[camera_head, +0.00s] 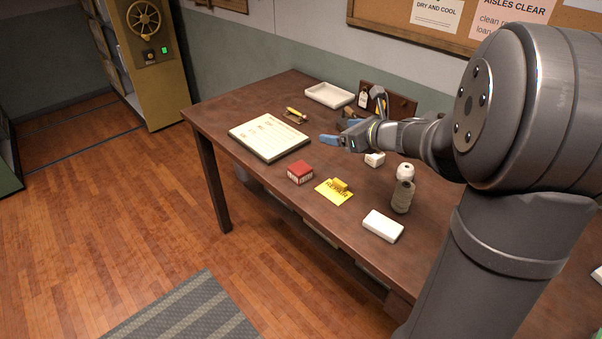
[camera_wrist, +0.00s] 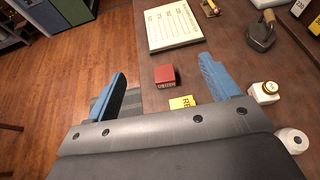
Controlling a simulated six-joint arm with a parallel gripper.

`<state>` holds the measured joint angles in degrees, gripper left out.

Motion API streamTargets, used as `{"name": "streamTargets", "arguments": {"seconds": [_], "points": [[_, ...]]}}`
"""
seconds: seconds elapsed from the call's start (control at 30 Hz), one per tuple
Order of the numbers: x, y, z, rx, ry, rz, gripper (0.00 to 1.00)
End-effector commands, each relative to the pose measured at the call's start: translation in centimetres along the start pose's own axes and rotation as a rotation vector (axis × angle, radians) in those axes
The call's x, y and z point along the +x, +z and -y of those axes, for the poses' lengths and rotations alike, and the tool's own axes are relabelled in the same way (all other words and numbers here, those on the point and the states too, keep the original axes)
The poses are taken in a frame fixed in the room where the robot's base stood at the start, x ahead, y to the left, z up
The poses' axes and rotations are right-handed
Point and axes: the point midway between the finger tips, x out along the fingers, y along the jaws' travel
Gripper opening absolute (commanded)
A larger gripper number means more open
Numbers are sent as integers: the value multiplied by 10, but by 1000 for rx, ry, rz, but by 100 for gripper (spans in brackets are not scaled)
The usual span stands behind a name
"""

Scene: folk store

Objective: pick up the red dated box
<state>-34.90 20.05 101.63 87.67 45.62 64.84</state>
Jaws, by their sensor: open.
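The red dated box (camera_head: 300,172) is a small cube with a red top and a pale printed front. It sits near the front edge of the brown table (camera_head: 232,118), left of a yellow repair card. My gripper (camera_head: 341,138) is above the table, behind and to the right of the box. In the wrist view the red box (camera_wrist: 165,76) shows between and beyond the two blue fingers of my gripper (camera_wrist: 165,80). The fingers are wide apart and nothing is between their tips. The box is not touched.
A ledger board (camera_head: 269,137) lies behind the box. Floor lies beyond the front edge.

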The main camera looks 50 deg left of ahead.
Motion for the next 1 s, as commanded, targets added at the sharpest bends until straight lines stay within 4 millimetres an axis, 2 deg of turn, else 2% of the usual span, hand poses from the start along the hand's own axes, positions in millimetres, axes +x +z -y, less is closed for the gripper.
{"name": "streamTargets", "arguments": {"seconds": [0.03,0.1,0.3,0.53,0.63,0.77,1.0], "points": [[6,2,-16,50,14,11,80],[14,-20,-14,60,11,6,80],[36,-73,-15,55,9,5,80],[58,-124,-17,51,8,7,80],[63,-134,-17,49,8,9,80],[74,-138,-18,44,9,10,80],[124,-138,-19,44,11,9,80]]}}
